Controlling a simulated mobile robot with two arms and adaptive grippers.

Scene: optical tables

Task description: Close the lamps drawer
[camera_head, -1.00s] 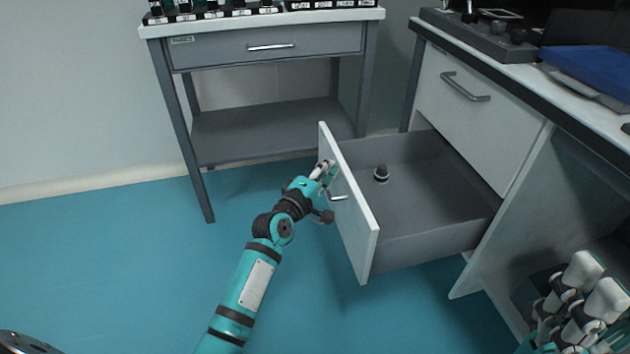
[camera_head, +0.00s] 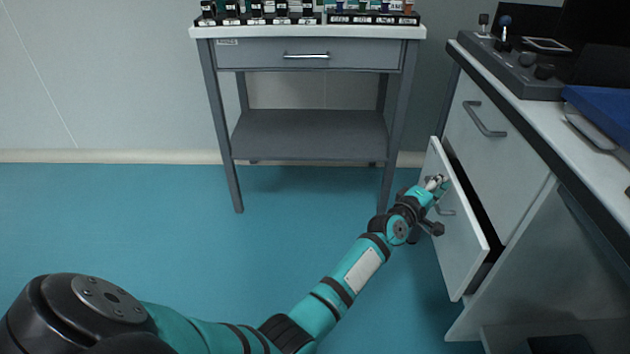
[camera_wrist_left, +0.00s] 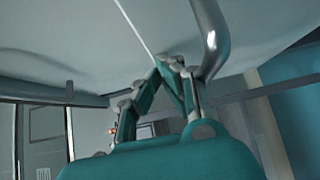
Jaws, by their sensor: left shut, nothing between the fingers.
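The lower drawer (camera_head: 462,240) of the white cabinet at the right stands slightly open, with a narrow dark gap behind its white front. Its metal handle (camera_head: 445,211) is on the front panel. My left gripper (camera_head: 437,183) is shut and empty, at the drawer front beside the handle. In the left wrist view, the gripper fingertips (camera_wrist_left: 170,62) are together against or very near the panel (camera_wrist_left: 90,40), just left of the handle (camera_wrist_left: 209,40). The drawer's inside is mostly hidden. My right gripper is not in view.
An upper drawer (camera_head: 497,140) above is shut. The countertop holds a control box (camera_head: 520,65) and a blue folder (camera_head: 605,112). A grey table (camera_head: 310,135) with bottles stands at the back. Blue floor (camera_head: 150,220) is clear at the left.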

